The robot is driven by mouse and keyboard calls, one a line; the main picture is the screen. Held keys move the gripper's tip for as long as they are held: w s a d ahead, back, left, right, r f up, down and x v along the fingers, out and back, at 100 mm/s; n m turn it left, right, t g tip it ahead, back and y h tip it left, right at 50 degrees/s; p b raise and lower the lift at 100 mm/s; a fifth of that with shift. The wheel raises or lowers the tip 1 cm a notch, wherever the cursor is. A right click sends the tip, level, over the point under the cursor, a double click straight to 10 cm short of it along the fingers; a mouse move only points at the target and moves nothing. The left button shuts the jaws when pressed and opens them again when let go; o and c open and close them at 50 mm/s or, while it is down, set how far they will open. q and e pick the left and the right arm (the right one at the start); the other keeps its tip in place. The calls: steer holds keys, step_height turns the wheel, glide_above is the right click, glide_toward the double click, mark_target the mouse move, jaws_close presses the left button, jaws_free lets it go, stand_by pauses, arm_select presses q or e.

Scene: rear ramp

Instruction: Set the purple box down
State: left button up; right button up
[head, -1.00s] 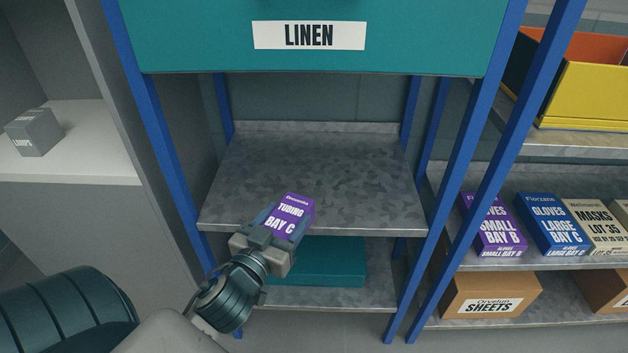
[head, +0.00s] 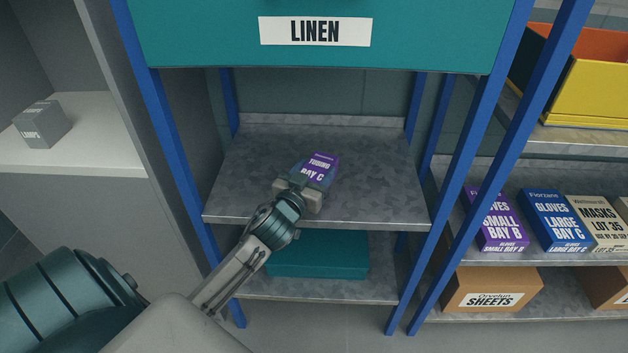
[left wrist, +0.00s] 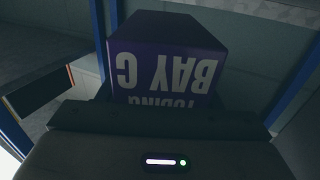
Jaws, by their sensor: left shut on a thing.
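The purple box (head: 321,168), labelled TUBING BAY C, is held by my left gripper (head: 308,182) over the middle grey shelf (head: 255,165), under the LINEN bin. The gripper is shut on the box. In the left wrist view the box (left wrist: 167,60) fills the upper middle, its lettering upside down. Its underside is hidden, so I cannot tell whether it touches the shelf. My right gripper is not in view.
The teal LINEN bin (head: 400,45) hangs close above. Blue posts (head: 180,150) flank the bay. A teal box (head: 320,255) lies on the shelf below. The middle shelf is otherwise bare. Purple, blue and cream boxes stand on the right-hand rack.

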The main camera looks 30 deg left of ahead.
arm_select(q)
steer(key=shift+f, duration=1.45)
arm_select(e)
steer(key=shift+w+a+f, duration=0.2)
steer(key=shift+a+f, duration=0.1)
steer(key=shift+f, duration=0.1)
arm_select(q)
steer(key=shift+f+b, duration=0.15)
steer(key=shift+b, duration=0.15)
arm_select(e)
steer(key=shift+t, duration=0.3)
arm_select(q)
steer(key=o, duration=1.1)
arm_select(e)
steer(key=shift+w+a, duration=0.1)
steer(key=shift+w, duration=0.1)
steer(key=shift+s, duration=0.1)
